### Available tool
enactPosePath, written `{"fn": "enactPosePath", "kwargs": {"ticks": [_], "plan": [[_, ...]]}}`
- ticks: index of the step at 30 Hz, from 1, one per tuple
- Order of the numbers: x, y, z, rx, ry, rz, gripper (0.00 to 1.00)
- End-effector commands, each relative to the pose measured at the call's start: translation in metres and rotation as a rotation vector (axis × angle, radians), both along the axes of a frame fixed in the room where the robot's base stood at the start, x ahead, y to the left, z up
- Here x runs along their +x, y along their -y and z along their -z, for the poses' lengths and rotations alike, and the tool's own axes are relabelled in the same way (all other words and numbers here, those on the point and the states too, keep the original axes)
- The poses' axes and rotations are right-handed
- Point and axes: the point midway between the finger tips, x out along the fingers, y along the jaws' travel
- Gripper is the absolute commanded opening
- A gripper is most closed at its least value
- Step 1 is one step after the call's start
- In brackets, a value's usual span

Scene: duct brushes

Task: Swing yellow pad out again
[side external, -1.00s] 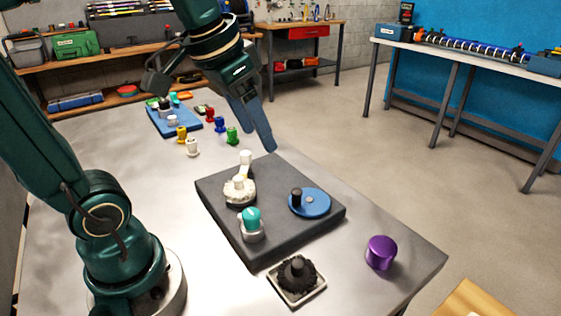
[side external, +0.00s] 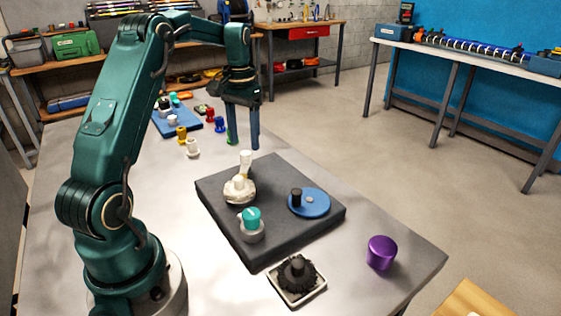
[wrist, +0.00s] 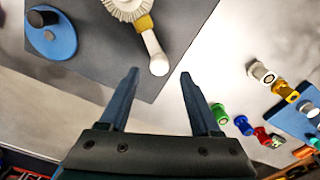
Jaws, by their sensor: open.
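A small yellow piece (wrist: 145,23) shows in the wrist view between a round white bristled brush (wrist: 124,5) and a white handle with a round end (wrist: 157,62). I cannot tell whether this piece is the whole yellow pad. In the side view the white handle (side external: 246,160) stands at the far edge of the dark board (side external: 290,232), behind the white brush (side external: 240,190). My gripper (side external: 243,142) points down just beyond that edge. In the wrist view my gripper (wrist: 159,74) is open and empty, with the handle's round end in line with the gap between its fingertips.
The board also carries a blue disc with a black knob (side external: 310,203) and a teal-topped knob (side external: 251,219). A black brush in a tray (side external: 297,278) and a purple cylinder (side external: 381,252) stand nearer. Several coloured pegs (side external: 192,147) and a blue tray (side external: 185,131) lie at the back left.

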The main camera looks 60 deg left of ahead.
Motion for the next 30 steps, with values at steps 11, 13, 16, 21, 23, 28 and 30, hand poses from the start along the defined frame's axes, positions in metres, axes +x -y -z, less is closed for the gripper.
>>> {"fn": "enactPosePath", "kwargs": {"ticks": [11,13,16,21,23,28,30], "plan": [[-0.001,0.001,0.038,-0.001,-0.002,0.001,0.64],[0.0,0.001,0.039,0.0,-0.001,0.001,0.64],[0.0,0.001,0.039,0.0,0.0,0.001,0.64],[0.0,0.001,0.039,0.0,0.0,0.001,0.3],[0.0,0.001,0.039,0.0,0.0,0.001,0.07],[0.0,0.001,0.038,0.0,0.001,0.001,0.0],[0.0,0.001,0.038,0.0,0.001,0.001,0.0]]}}
